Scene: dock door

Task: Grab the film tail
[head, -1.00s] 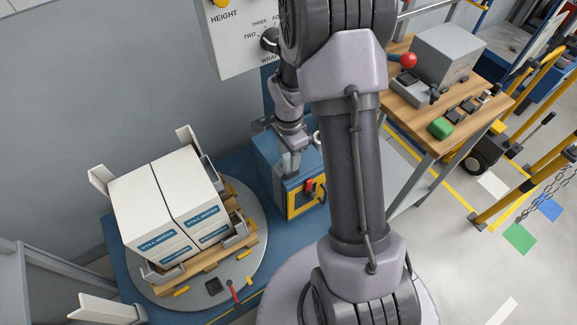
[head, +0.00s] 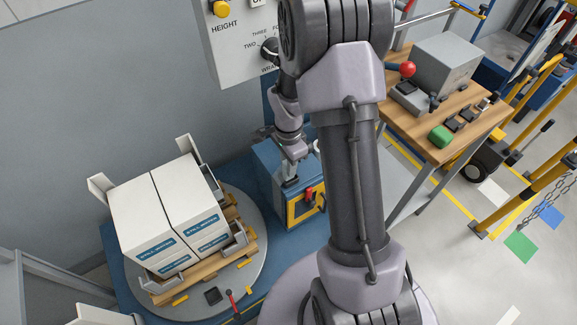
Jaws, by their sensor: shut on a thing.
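My gripper (head: 290,178) is at the end of my arm, pointing down over the blue cabinet (head: 272,170) at the centre. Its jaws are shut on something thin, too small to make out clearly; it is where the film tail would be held. A pale round edge (head: 316,146), perhaps the film roll, shows just right of the gripper, mostly behind my arm. The load of white cartons (head: 165,215) stands on a wooden pallet (head: 205,262) on the round grey turntable (head: 255,215), left of the gripper. No wrap on the cartons can be made out.
A control panel (head: 235,55) with a yellow button and a dial is above the gripper. A wooden workbench (head: 405,125) stands to the right, with a grey box (head: 445,65). Yellow barriers (head: 530,190) are farther right. Metal uprights surround the cartons.

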